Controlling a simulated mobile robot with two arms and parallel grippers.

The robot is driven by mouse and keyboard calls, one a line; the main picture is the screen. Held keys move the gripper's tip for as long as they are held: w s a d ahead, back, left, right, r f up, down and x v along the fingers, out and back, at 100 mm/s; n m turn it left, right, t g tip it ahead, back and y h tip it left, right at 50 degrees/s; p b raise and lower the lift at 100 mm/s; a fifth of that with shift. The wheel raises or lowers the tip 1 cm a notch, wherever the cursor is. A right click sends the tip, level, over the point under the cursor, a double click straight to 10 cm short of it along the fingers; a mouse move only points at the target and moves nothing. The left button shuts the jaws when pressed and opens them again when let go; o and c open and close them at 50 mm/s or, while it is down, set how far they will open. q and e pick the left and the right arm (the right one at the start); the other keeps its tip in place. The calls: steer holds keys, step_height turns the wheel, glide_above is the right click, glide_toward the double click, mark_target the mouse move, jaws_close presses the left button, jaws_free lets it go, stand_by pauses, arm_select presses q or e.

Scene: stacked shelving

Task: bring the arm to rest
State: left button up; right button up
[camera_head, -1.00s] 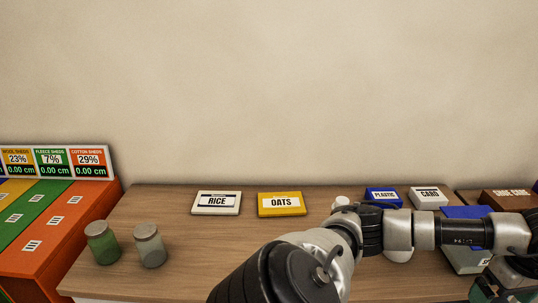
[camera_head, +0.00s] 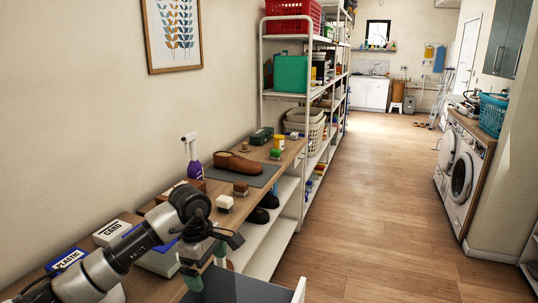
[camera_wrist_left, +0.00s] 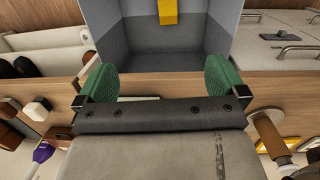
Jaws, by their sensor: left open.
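My left arm (camera_head: 138,243) comes in from the lower left over the wooden bench. My left gripper (camera_head: 207,264) hangs at its end, near the bench's front edge, with green finger pads. In the left wrist view, the two green pads (camera_wrist_left: 158,79) stand wide apart with nothing between them. Beyond them is an open grey bin (camera_wrist_left: 160,45) with a yellow tab; the gripper looks clear of it, though the exact gap cannot be told. My right gripper is not in view.
The bench holds a PLASTIC box (camera_head: 67,258), a CARD box (camera_head: 111,232), a purple spray bottle (camera_head: 193,158) and a brown shoe (camera_head: 237,162). A white shelf unit (camera_head: 310,110) stands behind. Washing machines (camera_head: 461,170) line the right. The wooden floor (camera_head: 390,210) between is clear.

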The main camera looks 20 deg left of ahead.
arm_select(q)
steer(key=s+d+f+h, duration=0.15)
steer(key=d+h, duration=0.35)
steer(key=d, duration=0.6)
steer(key=s+d+r+n+t+h, duration=0.3)
steer(key=d+r+n+t+h, duration=0.25)
steer(key=d+n+h, duration=0.45)
steer(key=a+n+t+y, duration=0.4)
steer(key=n+t+y, duration=0.25)
steer(key=n, duration=0.65)
steer(key=a+n+t+y, duration=0.45)
steer(key=n+t, duration=0.35)
steer(key=n, duration=0.5)
steer(key=s+a+f+n+g+y, duration=0.35)
steer(key=f+n+y, duration=0.25)
steer(key=f+n, duration=0.25)
steer(key=s+f+n+g, duration=0.4)
steer(key=s+f+g, duration=0.25)
steer(key=s, duration=0.35)
steer(key=s+f+n+g, duration=0.4)
steer(key=s+f+g, duration=0.25)
steer(key=s, duration=0.35)
step_height(320, 180, down, 27)
steer(key=s+g, duration=0.2)
steer(key=s+a+f, duration=0.3)
steer(key=s+f, duration=1.1)
steer(key=s, duration=0.1)
steer(key=shift+g+h, duration=0.3)
steer(key=shift+g, duration=0.15)
